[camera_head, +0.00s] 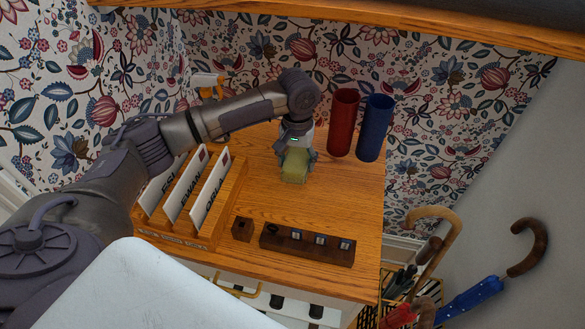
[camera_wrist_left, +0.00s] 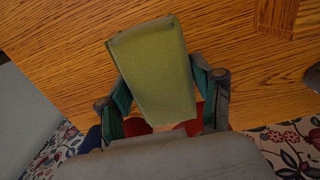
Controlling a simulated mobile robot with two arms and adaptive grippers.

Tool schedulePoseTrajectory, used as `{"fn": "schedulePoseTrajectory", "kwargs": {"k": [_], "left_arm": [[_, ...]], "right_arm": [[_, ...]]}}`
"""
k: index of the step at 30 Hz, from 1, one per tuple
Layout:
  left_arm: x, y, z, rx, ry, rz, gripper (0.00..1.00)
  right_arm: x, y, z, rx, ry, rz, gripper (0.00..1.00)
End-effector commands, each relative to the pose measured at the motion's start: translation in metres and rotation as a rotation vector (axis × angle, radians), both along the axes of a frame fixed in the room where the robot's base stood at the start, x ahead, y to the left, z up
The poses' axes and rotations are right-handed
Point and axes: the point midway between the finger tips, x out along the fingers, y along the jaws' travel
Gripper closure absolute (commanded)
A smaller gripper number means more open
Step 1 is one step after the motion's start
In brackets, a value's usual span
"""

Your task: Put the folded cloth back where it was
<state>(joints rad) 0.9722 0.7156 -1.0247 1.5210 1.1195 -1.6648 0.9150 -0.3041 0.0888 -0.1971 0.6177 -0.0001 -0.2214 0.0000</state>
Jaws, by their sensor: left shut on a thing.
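The folded cloth (camera_head: 295,166) is yellow-green and block-shaped. It is between the fingers of my left gripper (camera_head: 296,153), which is shut on it over the wooden cabinet top (camera_head: 345,200). In the left wrist view the cloth (camera_wrist_left: 153,70) fills the space between the two fingers of the gripper (camera_wrist_left: 163,103), and its far end extends past them over the wood. I cannot tell whether the cloth touches the wood. My right gripper is not in view.
A wooden rack (camera_head: 225,205) with name cards stands left of the cloth. A small dark block (camera_head: 242,229) and a dark holder (camera_head: 306,244) lie at the front. Red (camera_head: 343,122) and blue (camera_head: 375,128) cylinders are behind, right. Walking sticks (camera_head: 440,225) stand beyond the right edge.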

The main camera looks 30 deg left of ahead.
Motion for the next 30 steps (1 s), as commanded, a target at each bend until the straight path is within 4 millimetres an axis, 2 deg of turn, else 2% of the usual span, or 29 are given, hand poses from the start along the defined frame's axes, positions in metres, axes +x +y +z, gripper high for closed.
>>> {"fn": "schedulePoseTrajectory", "kwargs": {"k": [5, 12, 24, 25, 29, 30], "left_arm": [[-0.003, 0.008, -0.01, 0.0, 0.001, -0.001, 0.67], [-0.003, 0.008, -0.042, 0.001, 0.0, -0.001, 0.67], [-0.002, 0.008, -0.048, -0.001, -0.001, -0.002, 0.67], [-0.002, 0.008, -0.048, -0.001, -0.001, -0.002, 0.33], [-0.002, 0.008, -0.048, 0.0, -0.002, -0.002, 0.11], [-0.002, 0.008, -0.048, -0.001, -0.001, -0.002, 0.09]], "right_arm": [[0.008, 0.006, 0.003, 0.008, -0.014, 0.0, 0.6], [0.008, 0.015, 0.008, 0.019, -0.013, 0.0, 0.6], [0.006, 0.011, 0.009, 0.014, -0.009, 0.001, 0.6], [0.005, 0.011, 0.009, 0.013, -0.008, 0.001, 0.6], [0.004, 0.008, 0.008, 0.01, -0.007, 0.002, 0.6], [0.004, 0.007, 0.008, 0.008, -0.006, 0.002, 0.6]]}}
